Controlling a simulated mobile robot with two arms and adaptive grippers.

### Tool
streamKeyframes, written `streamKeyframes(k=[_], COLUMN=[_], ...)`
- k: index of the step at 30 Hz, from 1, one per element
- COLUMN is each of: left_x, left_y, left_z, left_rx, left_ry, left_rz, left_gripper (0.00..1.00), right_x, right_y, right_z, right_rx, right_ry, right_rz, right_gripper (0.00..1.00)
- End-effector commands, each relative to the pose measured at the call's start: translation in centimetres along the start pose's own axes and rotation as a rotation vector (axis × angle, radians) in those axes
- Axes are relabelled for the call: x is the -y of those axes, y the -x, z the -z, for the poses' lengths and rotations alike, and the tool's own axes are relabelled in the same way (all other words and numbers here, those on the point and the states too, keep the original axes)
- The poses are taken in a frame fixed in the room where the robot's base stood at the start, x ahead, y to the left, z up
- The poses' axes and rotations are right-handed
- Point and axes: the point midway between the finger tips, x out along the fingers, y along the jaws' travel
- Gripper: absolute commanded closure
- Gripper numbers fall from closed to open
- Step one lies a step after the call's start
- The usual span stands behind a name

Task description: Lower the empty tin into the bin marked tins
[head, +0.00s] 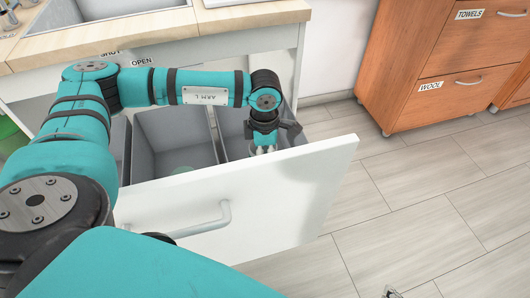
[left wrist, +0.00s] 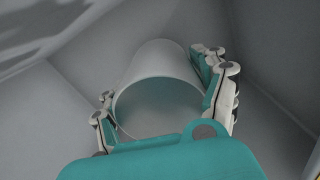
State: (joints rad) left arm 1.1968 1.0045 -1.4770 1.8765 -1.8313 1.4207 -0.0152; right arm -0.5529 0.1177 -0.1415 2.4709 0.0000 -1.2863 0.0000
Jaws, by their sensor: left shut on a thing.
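My left gripper (head: 265,149) reaches down into the right-hand grey bin (head: 234,124) of a pulled-out drawer (head: 240,205). In the left wrist view the left gripper (left wrist: 168,95) is shut on a pale, round, open-ended tin (left wrist: 160,60), with fingers on both sides of it. Grey bin walls (left wrist: 275,60) surround the tin. I cannot tell whether the tin touches the bottom. No tins marking is readable on the bins. A small grey and black piece, apparently my right gripper (head: 391,292), shows at the bottom edge.
A middle grey bin (head: 172,135) sits beside the right-hand one, with something greenish low inside. The white drawer front with its handle (head: 205,222) stands before the bins. A counter (head: 140,37) is behind. Wooden drawers (head: 435,65) stand at right; the floor between is clear.

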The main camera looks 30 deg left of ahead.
Motion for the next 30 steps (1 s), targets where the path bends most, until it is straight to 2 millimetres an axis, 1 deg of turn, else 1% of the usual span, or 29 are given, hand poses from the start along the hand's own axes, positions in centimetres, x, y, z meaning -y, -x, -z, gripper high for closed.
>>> streamKeyframes(k=[7, 18, 24, 30], left_x=[0.2, 0.5, 0.6, 0.7], left_y=[-1.0, -2.2, -2.7, -2.8], left_z=[0.1, 0.4, 0.4, 0.5], left_rx=[0.0, -0.001, 0.0, 0.0], left_ry=[-0.001, -0.001, -0.001, -0.002], left_rz=[0.0, -0.001, -0.001, -0.001], left_gripper=[0.61, 0.61, 0.61, 0.61], right_x=[0.4, 0.9, 1.1, 1.2], right_y=[-0.5, -0.4, -0.1, 0.1], right_z=[2.8, 6.7, 8.2, 8.8], right_rx=[-0.136, -0.335, -0.409, -0.439], right_ry=[0.003, 0.006, 0.007, 0.007], right_rz=[0.008, 0.019, 0.023, 0.025], right_gripper=[0.03, 0.03, 0.03, 0.03])
